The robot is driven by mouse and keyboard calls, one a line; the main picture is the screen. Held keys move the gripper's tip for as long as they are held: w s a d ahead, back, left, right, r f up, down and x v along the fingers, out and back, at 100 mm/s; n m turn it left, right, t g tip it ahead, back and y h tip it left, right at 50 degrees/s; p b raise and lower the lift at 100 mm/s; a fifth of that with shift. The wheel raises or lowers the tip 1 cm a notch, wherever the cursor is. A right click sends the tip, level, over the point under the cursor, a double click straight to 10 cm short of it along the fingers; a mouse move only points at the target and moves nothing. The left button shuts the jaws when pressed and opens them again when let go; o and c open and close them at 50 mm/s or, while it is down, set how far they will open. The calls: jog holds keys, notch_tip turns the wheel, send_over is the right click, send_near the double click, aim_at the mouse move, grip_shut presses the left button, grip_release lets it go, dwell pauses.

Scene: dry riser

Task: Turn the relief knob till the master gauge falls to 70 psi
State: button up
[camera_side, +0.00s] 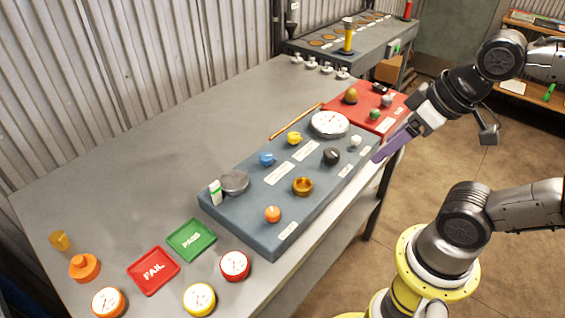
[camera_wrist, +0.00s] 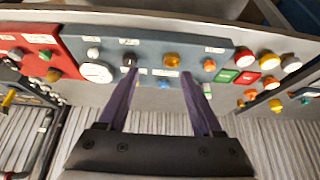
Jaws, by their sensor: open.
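A blue-grey panel (camera_side: 250,222) on the bench carries several knobs and labels too small to read, so I cannot tell which is the relief knob. The large white dial (camera_side: 330,123), likely the master gauge, is at its far end; its reading is too small to make out. It also shows in the wrist view (camera_wrist: 96,73). A black knob (camera_side: 331,156), a brass knob (camera_side: 302,187), an orange knob (camera_side: 272,214) and a white knob (camera_side: 355,141) run along the near side. My gripper (camera_wrist: 158,74) is open and empty, its purple fingers off the panel's near right side.
A red panel (camera_side: 392,103) with knobs adjoins the far end. Blue (camera_side: 266,159) and yellow (camera_side: 293,138) knobs sit farther back. Red FAIL (camera_side: 153,270) and green PASS (camera_side: 191,240) trays and loose gauges (camera_side: 199,299) lie at the front. The bench's left is mostly clear.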

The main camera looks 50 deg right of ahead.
notch_tip(320, 180, up, 4)
jog(key=w+n, duration=0.3)
jog(key=n+g, duration=0.6)
send_over(273, 211)
notch_tip(273, 211, down, 5)
notch_tip(273, 211, down, 14)
jog(key=shift+r, duration=0.15)
grip_shut()
